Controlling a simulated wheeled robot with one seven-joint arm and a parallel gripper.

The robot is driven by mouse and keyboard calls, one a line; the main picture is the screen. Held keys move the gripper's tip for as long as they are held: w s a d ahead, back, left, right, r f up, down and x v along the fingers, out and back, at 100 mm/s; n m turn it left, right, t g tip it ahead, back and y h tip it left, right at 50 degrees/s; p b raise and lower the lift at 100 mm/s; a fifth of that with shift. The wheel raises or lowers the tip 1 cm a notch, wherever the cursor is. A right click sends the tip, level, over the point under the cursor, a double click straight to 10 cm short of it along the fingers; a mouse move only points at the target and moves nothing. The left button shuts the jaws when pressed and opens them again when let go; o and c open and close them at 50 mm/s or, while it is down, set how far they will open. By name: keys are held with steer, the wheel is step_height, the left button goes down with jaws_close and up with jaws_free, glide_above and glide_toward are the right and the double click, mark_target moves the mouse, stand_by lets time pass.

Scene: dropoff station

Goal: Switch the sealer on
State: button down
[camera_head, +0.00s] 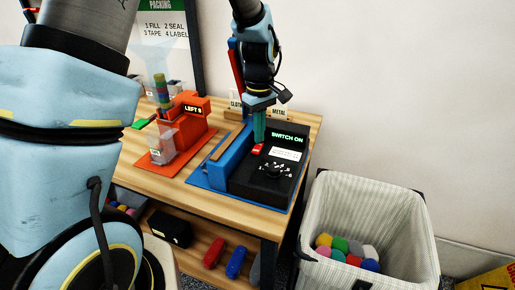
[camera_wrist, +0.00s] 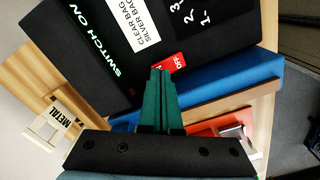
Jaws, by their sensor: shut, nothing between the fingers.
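The sealer (camera_head: 270,170) is a black and blue machine on a blue mat on the wooden table. Its lit display (camera_head: 287,138) reads "SWITCH ON". A small red switch (camera_head: 257,149) sits on its top; in the wrist view the red switch (camera_wrist: 168,63) shows the word "OFF". A white label and a dial with marks are also on the black top. My gripper (camera_head: 259,140) points down over the sealer beside the switch, its green fingers shut and empty. In the wrist view the fingertips (camera_wrist: 160,72) appear right at the switch's edge; I cannot tell whether they touch it.
An orange machine (camera_head: 190,118) with a "LEFT" display stands to the left on the table. Small holders marked "CLOTH" and "METAL" (camera_head: 279,113) stand behind the sealer. A white bin (camera_head: 365,200) with coloured items is at the right. Black, red and blue items lie on the lower shelf.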

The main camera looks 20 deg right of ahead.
steer(key=shift+f+b, duration=0.3)
steer(key=shift+f, duration=0.25)
steer(key=shift+r+p, duration=2.9)
steer(key=shift+r, duration=0.65)
